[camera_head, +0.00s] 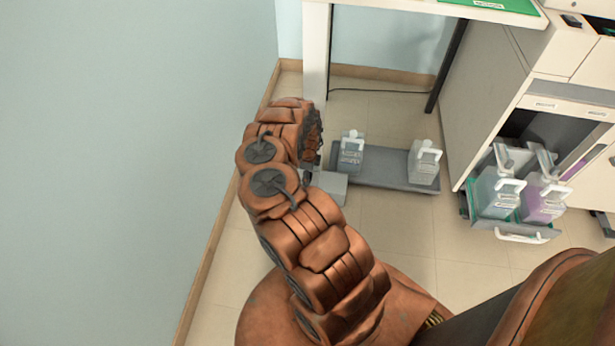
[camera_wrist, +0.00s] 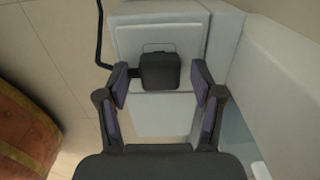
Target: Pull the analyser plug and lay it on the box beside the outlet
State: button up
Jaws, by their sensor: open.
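The black plug (camera_wrist: 160,72) shows in the wrist view against a pale grey fitting with a raised plate (camera_wrist: 160,28), which looks like the outlet. Its dark cord (camera_wrist: 99,38) runs off to the upper left. My gripper (camera_wrist: 159,80) is open, with one finger to each side of the plug and a gap on both sides. I cannot tell how far the plug sits in the outlet. In the head view my arm hides the plug and outlet. A small grey box (camera_head: 329,187) stands on the floor just right of my arm there.
A grey tray (camera_head: 385,176) holds two bottles, a grey one (camera_head: 350,152) and a white one (camera_head: 423,163). A drawer with clear and purple containers (camera_head: 541,200) is pulled out at right. A wall (camera_head: 120,150) rises at left. Floor (camera_head: 395,235) is open in front of the tray.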

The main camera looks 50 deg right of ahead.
dwell(0.8)
grip_shut()
dwell(0.5)
jog(key=shift+r+p, duration=2.8)
jog(key=shift+r, duration=0.2)
